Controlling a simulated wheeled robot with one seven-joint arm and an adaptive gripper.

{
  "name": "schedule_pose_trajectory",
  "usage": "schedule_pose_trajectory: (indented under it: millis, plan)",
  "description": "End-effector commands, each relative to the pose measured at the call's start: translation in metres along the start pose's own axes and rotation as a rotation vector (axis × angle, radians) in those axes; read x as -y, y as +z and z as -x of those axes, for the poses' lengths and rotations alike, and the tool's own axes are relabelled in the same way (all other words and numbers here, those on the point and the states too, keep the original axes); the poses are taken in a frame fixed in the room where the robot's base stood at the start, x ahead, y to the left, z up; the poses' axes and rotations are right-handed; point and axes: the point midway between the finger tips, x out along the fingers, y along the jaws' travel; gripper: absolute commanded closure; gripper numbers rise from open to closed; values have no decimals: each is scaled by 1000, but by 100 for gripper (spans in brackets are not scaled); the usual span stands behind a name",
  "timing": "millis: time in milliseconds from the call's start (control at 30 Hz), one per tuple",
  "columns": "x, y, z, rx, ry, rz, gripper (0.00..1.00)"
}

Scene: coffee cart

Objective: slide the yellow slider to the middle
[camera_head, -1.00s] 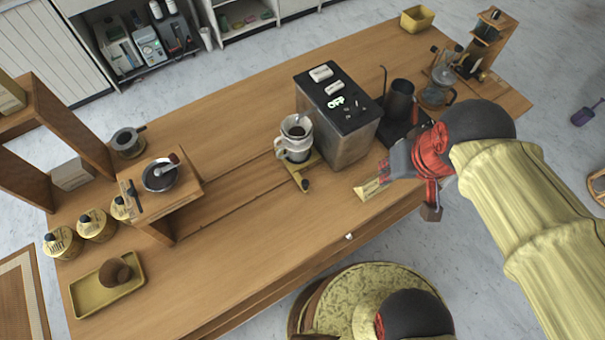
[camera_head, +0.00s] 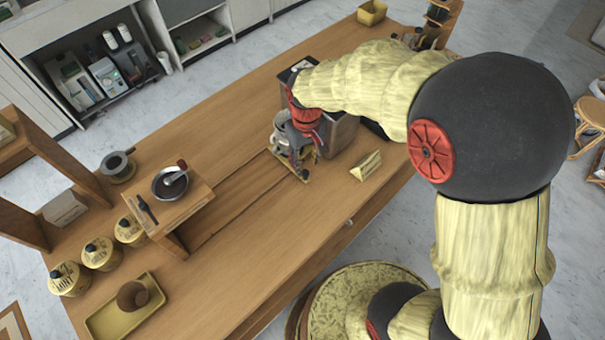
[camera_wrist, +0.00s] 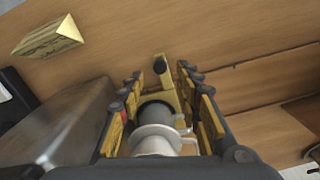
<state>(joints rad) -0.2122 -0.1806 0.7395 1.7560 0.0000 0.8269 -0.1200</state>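The yellow slider (camera_head: 303,176) is a flat yellow piece with a dark-topped knob, at the right end of a groove in the wooden counter. A white cup with a dripper (camera_head: 281,132) stands on it. My gripper (camera_head: 297,157) is at the slider and cup, partly covering them. In the wrist view my gripper (camera_wrist: 162,75) is open. Its two fingers are apart, with the slider's yellow knob end (camera_wrist: 162,70) and the cup (camera_wrist: 155,140) seen between them. I cannot tell whether the fingers touch either one.
The metal coffee machine (camera_head: 341,134) stands close on the right, partly behind my arm. A yellow folded sign (camera_head: 366,166) lies in front of it. The groove (camera_head: 235,193) runs left to a wooden stand (camera_head: 188,207). The counter's front middle is clear.

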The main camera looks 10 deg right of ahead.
Motion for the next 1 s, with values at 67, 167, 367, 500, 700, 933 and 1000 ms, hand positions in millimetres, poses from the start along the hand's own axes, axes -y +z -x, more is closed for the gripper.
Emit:
schedule_pose_trajectory:
  millis: [67,167,367,500,700,933,1000]
  plan:
    - [0,1,-16,3,0,0,66]
    - [0,1,-31,2,0,0,66]
    - [0,1,-55,1,0,-1,66]
    - [0,1,-62,1,0,-1,66]
    - [0,0,-62,0,0,-1,66]
    - [0,1,-62,0,0,-1,75]
    - [0,1,-62,0,0,-1,79]
